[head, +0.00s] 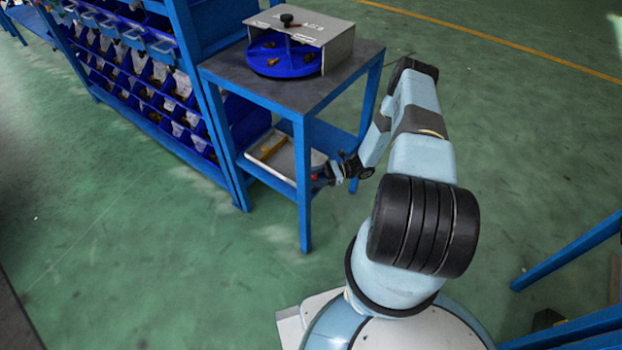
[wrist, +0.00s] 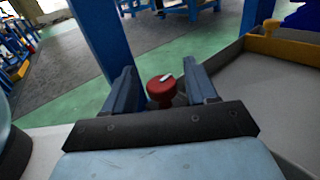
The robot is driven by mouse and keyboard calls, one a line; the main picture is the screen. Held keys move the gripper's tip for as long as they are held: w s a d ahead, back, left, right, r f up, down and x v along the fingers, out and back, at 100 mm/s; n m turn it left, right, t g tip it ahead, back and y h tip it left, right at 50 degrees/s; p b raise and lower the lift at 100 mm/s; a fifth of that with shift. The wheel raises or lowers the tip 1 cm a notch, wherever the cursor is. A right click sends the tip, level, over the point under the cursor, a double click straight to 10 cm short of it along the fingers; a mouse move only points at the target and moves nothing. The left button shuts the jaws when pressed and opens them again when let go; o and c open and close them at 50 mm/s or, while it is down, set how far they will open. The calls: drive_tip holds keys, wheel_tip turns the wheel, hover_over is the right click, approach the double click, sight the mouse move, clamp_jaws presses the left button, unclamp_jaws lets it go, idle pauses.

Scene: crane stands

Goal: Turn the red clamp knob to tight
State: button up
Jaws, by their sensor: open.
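The red clamp knob (wrist: 160,91) shows in the wrist view between the two fingers of my gripper (wrist: 160,80). It is round, with a short white mark on its top face pointing up and to the right. The fingers are open on either side of it; the right one looks close, and I cannot tell whether it touches. The knob's base is hidden behind the gripper body. In the head view my gripper (head: 329,173) is low at the lower shelf of the blue stand, and only a small red spot shows at its tip.
The blue stand (head: 305,205) has a leg (wrist: 103,40) close to my gripper. A pale tray (head: 300,172) with a yellow item (head: 272,146) lies on the lower shelf. A grey box (head: 335,45) with a blue turntable (head: 285,62) stands on top. A bin rack (head: 130,70) is at left.

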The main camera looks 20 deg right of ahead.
drive_tip(key=shift+c, duration=0.5)
drive_tip(key=c, duration=0.8)
drive_tip(key=shift+m+t, duration=0.7)
drive_tip(key=shift+t, duration=0.4)
drive_tip(key=shift+c, duration=0.2)
drive_tip(key=o, duration=0.9)
drive_tip(key=shift+o, duration=0.2)
drive_tip(key=s+d, duration=0.2)
drive_tip(key=d, duration=1.1)
drive_tip(key=shift+d, duration=0.35)
